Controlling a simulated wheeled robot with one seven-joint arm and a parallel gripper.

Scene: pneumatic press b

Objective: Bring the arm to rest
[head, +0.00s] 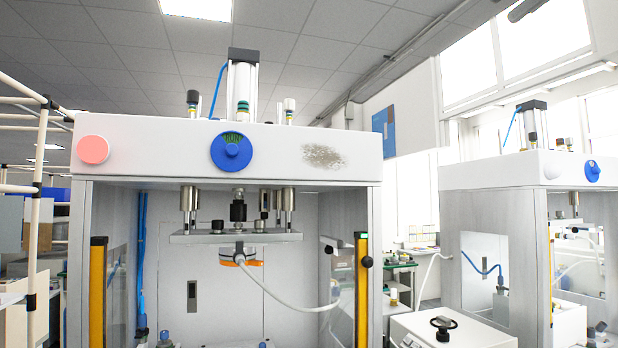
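My arm and my gripper are not in the head view, so I cannot see whether the gripper is open or shut. The pneumatic press (280,150) stands straight ahead. Its white top beam carries a red round button (93,150) at the left and a blue round knob (231,151) near the middle. Below the beam hangs a horizontal metal press plate (200,238), with an orange and white part (240,257) under it. The lower part of the press is cut off by the picture's bottom edge.
Yellow vertical bars (97,292) and (361,290) flank the press opening. A second press (500,175) stands to the right, with a white box (450,328) in front of it. A white pipe rack (38,190) stands at the left. A white hose (290,300) loops inside the opening.

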